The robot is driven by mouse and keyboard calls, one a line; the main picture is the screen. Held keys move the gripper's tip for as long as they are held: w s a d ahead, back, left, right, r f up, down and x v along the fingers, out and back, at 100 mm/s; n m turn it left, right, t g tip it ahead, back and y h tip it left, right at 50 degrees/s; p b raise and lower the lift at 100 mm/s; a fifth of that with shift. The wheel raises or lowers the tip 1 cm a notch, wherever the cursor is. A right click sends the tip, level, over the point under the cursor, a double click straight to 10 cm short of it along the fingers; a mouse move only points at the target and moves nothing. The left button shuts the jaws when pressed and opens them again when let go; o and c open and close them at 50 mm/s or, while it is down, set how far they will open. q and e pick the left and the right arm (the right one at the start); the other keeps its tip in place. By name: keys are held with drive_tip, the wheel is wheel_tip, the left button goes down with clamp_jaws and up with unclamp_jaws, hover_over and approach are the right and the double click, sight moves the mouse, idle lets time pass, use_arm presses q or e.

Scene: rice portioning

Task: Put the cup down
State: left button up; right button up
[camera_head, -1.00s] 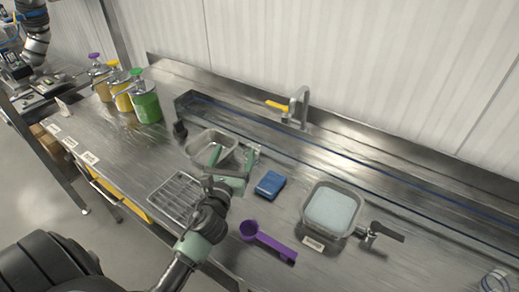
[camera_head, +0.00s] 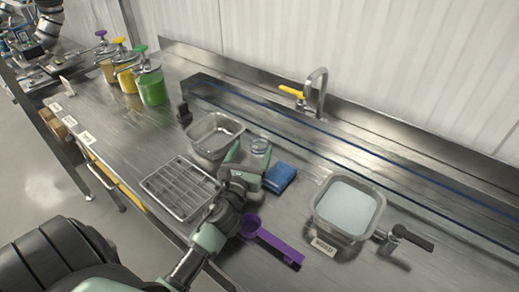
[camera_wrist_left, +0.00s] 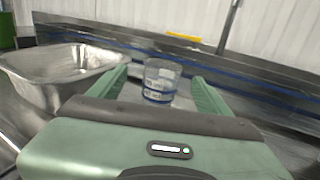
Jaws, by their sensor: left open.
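The clear cup (camera_head: 261,148) stands upright on the steel counter, between the steel pan and the blue sponge. It also shows in the left wrist view (camera_wrist_left: 160,76), with dark bands around its lower part. My left gripper (camera_head: 250,163) is open, with its green fingers pointing toward the cup. In the left wrist view the cup appears between the two fingers (camera_wrist_left: 163,82), with a visible gap on each side. The cup's lower part is partly hidden by the gripper in the head view. My right gripper is not in view.
A steel pan (camera_head: 196,142) and a wire rack (camera_head: 148,186) lie to the left. The blue sponge (camera_head: 279,178), purple scoop (camera_head: 281,247) and a container of pale contents (camera_head: 318,213) are to the right. Pump bottles (camera_head: 151,87) stand at the far left; a faucet (camera_head: 320,92) is behind.

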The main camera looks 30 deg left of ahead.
sight(257, 143)
use_arm(q)
drive_tip(key=x, duration=0.3)
drive_tip(key=p+x, duration=0.1)
drive_tip(key=x, duration=0.2)
drive_tip(key=shift+d+r, duration=0.2)
drive_tip(key=shift+d, duration=0.05)
drive_tip(key=shift+w+a+f, duration=0.1)
drive_tip(key=shift+w+a, duration=0.05)
drive_tip(key=shift+w, duration=0.35)
drive_tip(key=c, duration=1.6)
